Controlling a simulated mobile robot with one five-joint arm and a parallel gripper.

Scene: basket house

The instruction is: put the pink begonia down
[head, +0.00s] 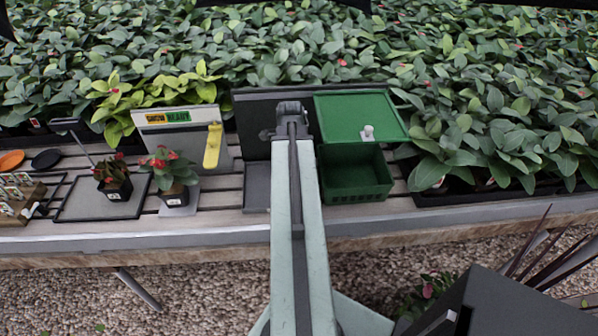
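My arm reaches straight out over the bench, and my gripper (291,110) is at its far end, in front of a dark upright panel. The fingers are small and mostly hidden by the arm, so I cannot tell whether they are open or shut. No plant shows at the gripper. A potted plant with green leaves and pinkish-red flowers (171,172) stands upright on a small grey pad at the left. Beside it, a darker-leaved plant with red flowers (113,178) stands in a black pot on a black-edged tray (75,207). I cannot tell for certain which is the pink begonia.
A green box (355,190) with its lid (361,117) raised stands right of my arm. A sign board (180,118) with a yellow lever (213,146) stands behind the pots. A rack of small labelled items (18,197) sits far left. Dense leafy plants fill the back.

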